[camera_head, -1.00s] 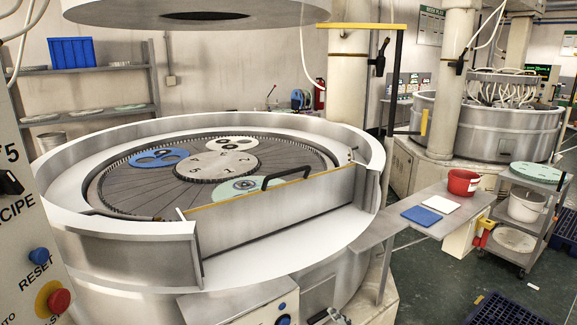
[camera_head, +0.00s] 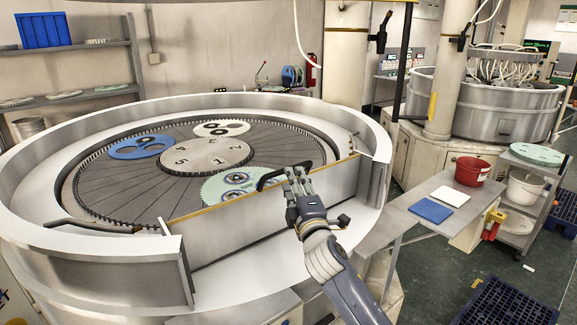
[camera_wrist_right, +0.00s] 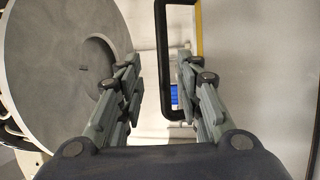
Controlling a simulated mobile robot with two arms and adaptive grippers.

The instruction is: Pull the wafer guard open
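The wafer guard (camera_head: 225,232) is an upright grey metal panel with a yellow top edge, standing across the front gap of the round machine's rim. Its black bar handle (camera_head: 268,179) is on the top edge. My right gripper (camera_head: 296,172) is at the right end of the handle and hides part of it. In the right wrist view my right gripper (camera_wrist_right: 157,65) is open, and the handle's long bar (camera_wrist_right: 161,60) shows between its two fingers. I cannot tell whether a finger touches it. My left gripper is not in view.
Behind the guard, the geared plate holds a blue carrier (camera_head: 140,147), a white one (camera_head: 220,128) and a pale green one (camera_head: 228,186). A side table (camera_head: 405,205) on the right bears a blue pad (camera_head: 431,210) and red bucket (camera_head: 470,171). The floor behind it is partly clear.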

